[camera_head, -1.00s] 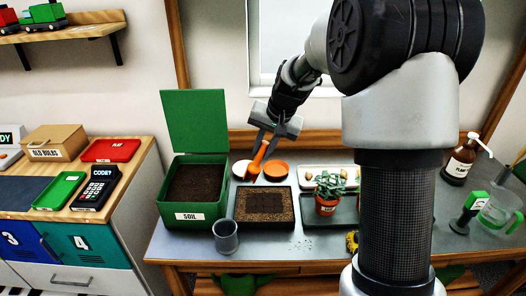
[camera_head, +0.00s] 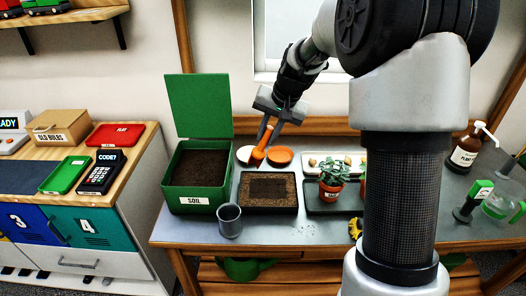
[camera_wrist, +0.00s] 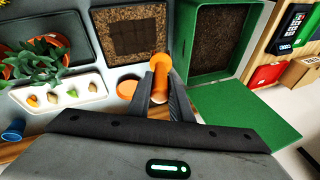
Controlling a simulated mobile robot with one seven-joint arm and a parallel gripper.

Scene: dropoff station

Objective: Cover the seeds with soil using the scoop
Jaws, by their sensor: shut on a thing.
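My gripper (camera_head: 271,130) is shut on the orange scoop (camera_head: 260,146) and holds it above the back of the bench. The scoop also shows between the fingers in the wrist view (camera_wrist: 160,70). The dark seed tray (camera_head: 267,209) lies in front of it, filled with brown soil with a darker rectangle in the middle; it also shows in the wrist view (camera_wrist: 131,61). I cannot make out single seeds in it. The green soil box (camera_head: 182,200) stands open left of the tray, with dark soil inside; its lid (camera_head: 198,105) is up.
A grey cup (camera_head: 229,222) stands in front. A potted plant (camera_head: 332,184) and a white tray (camera_wrist: 62,97) of several seeds or bulbs are to the right in the head view.

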